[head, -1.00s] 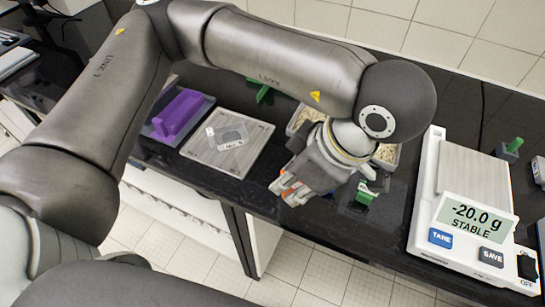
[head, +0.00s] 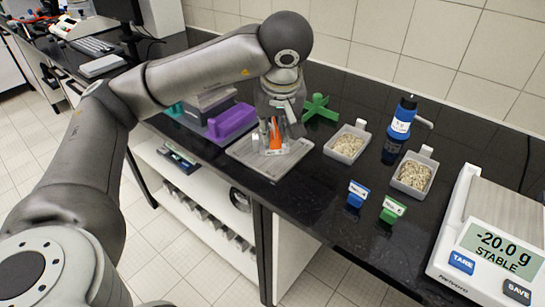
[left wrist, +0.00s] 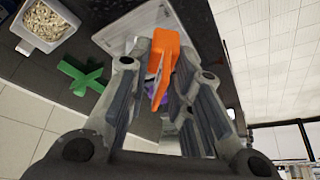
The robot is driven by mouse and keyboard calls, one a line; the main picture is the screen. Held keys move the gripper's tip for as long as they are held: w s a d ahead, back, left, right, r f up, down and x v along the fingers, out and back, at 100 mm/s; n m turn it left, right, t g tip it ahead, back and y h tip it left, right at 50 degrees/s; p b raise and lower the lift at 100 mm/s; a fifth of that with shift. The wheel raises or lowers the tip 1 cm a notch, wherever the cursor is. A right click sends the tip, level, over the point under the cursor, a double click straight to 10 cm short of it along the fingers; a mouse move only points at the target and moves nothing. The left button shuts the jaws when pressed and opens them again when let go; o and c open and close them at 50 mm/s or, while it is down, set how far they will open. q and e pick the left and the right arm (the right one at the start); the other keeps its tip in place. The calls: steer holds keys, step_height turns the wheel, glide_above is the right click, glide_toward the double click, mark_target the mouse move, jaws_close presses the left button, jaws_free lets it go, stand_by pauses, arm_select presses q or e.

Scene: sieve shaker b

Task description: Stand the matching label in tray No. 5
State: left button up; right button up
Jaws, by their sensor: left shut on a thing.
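My left gripper (head: 273,128) is shut on an orange label (head: 275,133), low over the grey square plate (head: 297,160). In the left wrist view the orange label (left wrist: 166,50) stands between the fingers (left wrist: 160,85), with the pale plate beyond it. A small white face with unreadable print shows at the label's foot; whether it touches the plate or a tray there I cannot tell. A blue label (head: 357,194) and a green label (head: 393,209) stand near the front edge. My right gripper is not in view. No number is readable.
Two grain-filled trays (head: 347,145) (head: 412,175) stand right of the plate. A blue-capped bottle (head: 402,118), a green cross-shaped piece (head: 320,108) and a purple block (head: 232,122) stand nearby.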

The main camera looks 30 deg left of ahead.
arm_select(q)
steer(key=shift+s+a, duration=0.1)
steer(key=shift+a, duration=0.7)
steer(key=w+a+f, duration=0.2)
steer(key=w+f, duration=0.1)
steer(key=w+a+f+p, duration=0.1)
steer(key=w+a+f, duration=0.1)
steer(key=w, duration=0.2)
steer(key=w+a+f, duration=0.2)
steer(key=w+f, duration=0.1)
steer(key=w, duration=0.1)
steer(key=shift+w+a+f+p, duration=0.2)
steer(key=shift+w+f+p, duration=0.05)
steer(key=shift+f+p, duration=0.1)
steer(key=shift+w+a+f, duration=0.1)
steer(key=shift+w+f, duration=0.05)
steer(key=shift+f, duration=0.05)
steer(key=x, duration=0.2)
steer(key=p+x, duration=0.1)
steer(key=shift+d+f, duration=0.1)
steer(key=shift+d, duration=0.15)
steer(key=shift+f, duration=0.45)
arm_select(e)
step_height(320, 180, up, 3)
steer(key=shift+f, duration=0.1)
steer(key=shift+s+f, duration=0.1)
